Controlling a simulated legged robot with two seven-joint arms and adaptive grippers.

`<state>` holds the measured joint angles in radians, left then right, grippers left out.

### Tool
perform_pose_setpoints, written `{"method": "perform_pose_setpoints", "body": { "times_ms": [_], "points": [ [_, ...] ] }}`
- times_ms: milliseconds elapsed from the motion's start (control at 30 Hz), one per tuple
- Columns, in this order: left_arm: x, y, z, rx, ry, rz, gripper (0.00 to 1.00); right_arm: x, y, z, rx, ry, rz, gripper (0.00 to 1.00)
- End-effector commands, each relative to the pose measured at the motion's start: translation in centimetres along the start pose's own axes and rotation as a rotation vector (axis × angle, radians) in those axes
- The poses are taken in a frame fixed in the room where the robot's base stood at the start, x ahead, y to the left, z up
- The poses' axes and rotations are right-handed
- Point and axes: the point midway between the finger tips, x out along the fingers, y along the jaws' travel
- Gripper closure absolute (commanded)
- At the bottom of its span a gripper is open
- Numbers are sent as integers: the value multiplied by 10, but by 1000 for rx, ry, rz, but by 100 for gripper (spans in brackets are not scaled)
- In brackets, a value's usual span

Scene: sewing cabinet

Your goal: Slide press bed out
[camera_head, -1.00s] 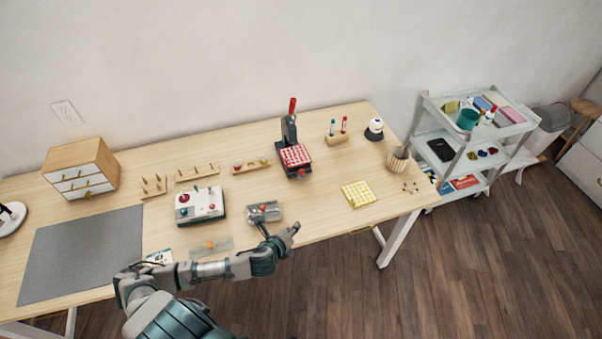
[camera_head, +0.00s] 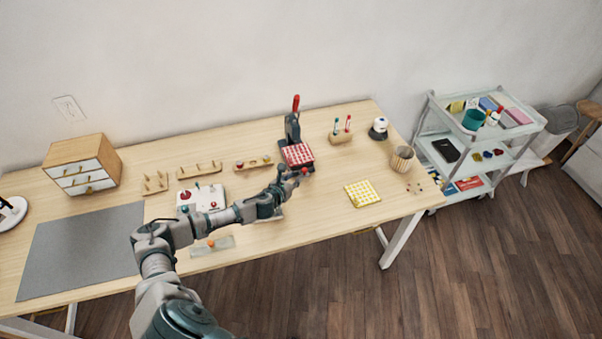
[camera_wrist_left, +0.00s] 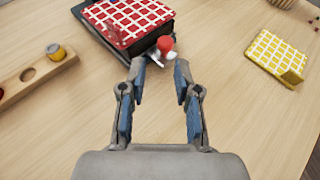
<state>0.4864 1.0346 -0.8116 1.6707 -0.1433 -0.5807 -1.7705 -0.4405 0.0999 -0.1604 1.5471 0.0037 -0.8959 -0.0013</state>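The press (camera_head: 293,127) stands at the back of the table, dark with a red-topped lever. Its bed carries a red-and-white checked cloth (camera_head: 298,153), which also shows in the left wrist view (camera_wrist_left: 125,20). A red knob (camera_wrist_left: 165,45) sticks out at the bed's front; it also shows in the head view (camera_head: 304,170). My left gripper (camera_wrist_left: 160,68) is open, its fingertips just in front of the knob and on either side of it. Whether they touch the knob, I cannot tell. In the head view my left gripper (camera_head: 288,178) is at the press's front. My right gripper is not in view.
A yellow checked cloth (camera_head: 362,193) lies to the right, with a ribbed cup (camera_head: 401,159) beyond it. A wooden holder with spools (camera_wrist_left: 38,75) lies left of the press. A white box with red knobs (camera_head: 202,199) is partly behind my arm. The tabletop between is clear.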

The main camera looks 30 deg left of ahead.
Motion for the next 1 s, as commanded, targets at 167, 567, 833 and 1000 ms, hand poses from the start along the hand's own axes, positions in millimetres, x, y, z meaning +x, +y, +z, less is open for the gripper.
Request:
{"method": "perform_pose_setpoints", "body": {
  "times_ms": [167, 567, 833, 1000],
  "points": [
    [36, -4, 0, -2, -1, 0, 68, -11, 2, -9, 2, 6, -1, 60],
    [63, 0, 0, -3, -1, -1, 68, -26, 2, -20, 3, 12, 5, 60],
    [62, 0, 0, -2, 0, 0, 99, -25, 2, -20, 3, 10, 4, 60],
    [62, 0, 0, -1, 0, 2, 100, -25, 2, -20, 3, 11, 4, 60]
  ]
}}
